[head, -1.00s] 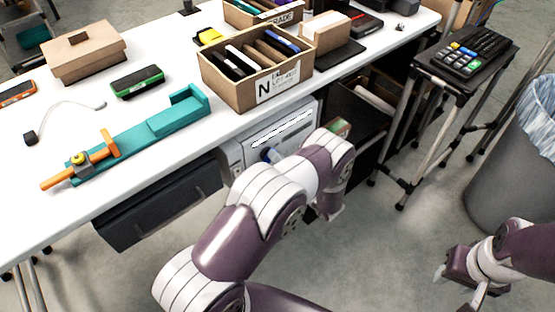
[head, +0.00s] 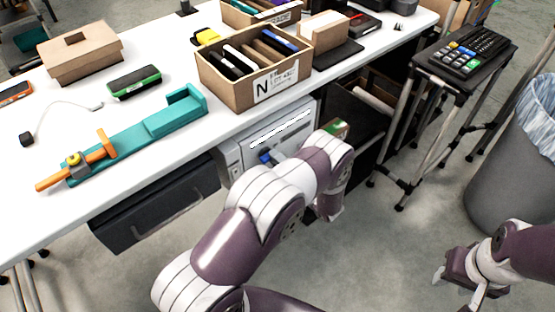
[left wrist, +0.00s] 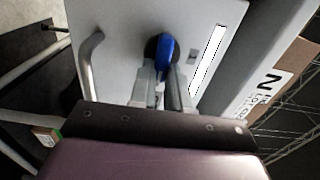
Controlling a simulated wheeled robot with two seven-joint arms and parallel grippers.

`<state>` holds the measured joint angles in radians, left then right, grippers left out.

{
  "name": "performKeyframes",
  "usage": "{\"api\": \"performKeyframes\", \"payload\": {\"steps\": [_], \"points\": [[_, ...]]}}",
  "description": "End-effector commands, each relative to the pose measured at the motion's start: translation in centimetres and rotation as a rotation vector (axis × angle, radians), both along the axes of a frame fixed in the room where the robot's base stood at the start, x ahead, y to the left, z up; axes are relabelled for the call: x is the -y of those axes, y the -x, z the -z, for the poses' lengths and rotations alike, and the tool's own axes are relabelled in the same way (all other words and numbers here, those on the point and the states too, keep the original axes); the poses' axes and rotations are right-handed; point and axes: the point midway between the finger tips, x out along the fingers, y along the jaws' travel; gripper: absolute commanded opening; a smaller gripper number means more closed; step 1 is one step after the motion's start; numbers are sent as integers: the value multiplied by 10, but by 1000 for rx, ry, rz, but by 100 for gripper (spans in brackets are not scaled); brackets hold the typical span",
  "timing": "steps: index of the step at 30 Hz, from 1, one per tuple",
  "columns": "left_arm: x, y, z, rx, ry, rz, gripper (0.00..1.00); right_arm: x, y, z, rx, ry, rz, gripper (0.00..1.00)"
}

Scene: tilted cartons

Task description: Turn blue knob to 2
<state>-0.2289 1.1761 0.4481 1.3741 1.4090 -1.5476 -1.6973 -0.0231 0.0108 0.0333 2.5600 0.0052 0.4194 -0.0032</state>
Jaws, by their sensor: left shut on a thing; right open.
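The blue knob (left wrist: 166,52) sits on a dark round base on the pale front panel (left wrist: 120,22) of a unit under the table. My left gripper (left wrist: 163,72) is shut on the knob, one finger on each side, in the left wrist view. In the head view a bit of the blue knob (head: 266,157) shows, and my left arm hides the gripper and most of the panel. No number marks can be made out. My right gripper (head: 458,283) is open and empty at the lower right, over the floor.
A bar handle (left wrist: 90,62) stands out from the panel close to the gripper. A carton of upright items (head: 270,88) stands on the white table above. A dark drawer (head: 160,205) hangs to the left, a small black stand (head: 465,65) to the right.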

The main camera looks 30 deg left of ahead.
Motion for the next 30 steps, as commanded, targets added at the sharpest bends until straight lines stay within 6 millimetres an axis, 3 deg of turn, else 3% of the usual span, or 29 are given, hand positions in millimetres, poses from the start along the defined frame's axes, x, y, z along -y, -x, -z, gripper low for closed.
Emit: {"api": "performKeyframes", "payload": {"steps": [17,18,20,30], "points": [[0,0,1,-30,-12,2,0,0,0,0,0,0,0,43],[0,0,1,-30,-12,2,24,0,0,0,0,0,0,43],[0,0,1,-30,-12,1,43,0,0,0,0,0,0,43],[5,1,0,-28,-11,2,43,0,0,0,0,0,0,43]]}}
